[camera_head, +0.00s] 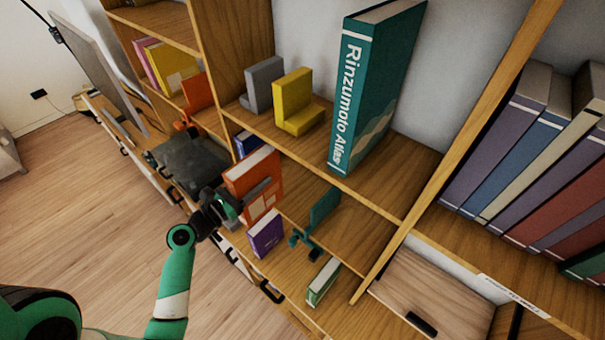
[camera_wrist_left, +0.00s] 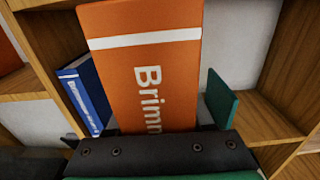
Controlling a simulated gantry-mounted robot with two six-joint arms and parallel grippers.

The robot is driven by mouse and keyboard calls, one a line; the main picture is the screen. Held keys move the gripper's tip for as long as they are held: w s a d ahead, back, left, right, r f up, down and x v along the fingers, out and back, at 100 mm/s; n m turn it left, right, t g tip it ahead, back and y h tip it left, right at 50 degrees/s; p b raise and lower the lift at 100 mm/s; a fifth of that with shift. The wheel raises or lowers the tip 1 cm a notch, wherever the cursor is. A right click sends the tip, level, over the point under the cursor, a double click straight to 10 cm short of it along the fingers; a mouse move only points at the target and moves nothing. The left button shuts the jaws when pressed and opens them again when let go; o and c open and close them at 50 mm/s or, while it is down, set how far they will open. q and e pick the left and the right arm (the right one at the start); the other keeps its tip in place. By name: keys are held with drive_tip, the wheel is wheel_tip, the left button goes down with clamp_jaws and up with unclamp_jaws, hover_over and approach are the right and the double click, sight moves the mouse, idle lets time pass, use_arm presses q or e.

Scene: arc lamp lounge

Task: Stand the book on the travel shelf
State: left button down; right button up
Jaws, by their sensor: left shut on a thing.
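The orange book (camera_head: 250,178) has a white band and is held upright at the middle shelves in the head view. The left wrist view shows its cover (camera_wrist_left: 150,70) with white lettering beginning "Brimm". My left gripper (camera_head: 240,203) is shut on this book, and the gripper body hides its lower part in the wrist view. A teal bookend (camera_head: 322,208) stands to its right, and a blue book (camera_wrist_left: 85,95) is behind it to the left. The middle shelf board (camera_head: 355,238) is bare right of the bookend. I cannot tell whether the book touches the shelf. My right gripper is not in view.
Above are a large teal atlas (camera_head: 370,85) and a yellow bookend (camera_head: 297,105). A small white label (camera_head: 512,294), too blurred to read, is on the right shelf edge.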

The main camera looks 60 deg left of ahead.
use_arm(q)
drive_tip(key=x, duration=1.5)
wheel_tip(320, 180, down, 7)
drive_tip(key=b, duration=0.4)
drive_tip(key=shift+b, duration=0.3)
drive_tip(key=shift+f, duration=0.15)
drive_tip(key=shift+c, duration=1.4)
unclamp_jaws()
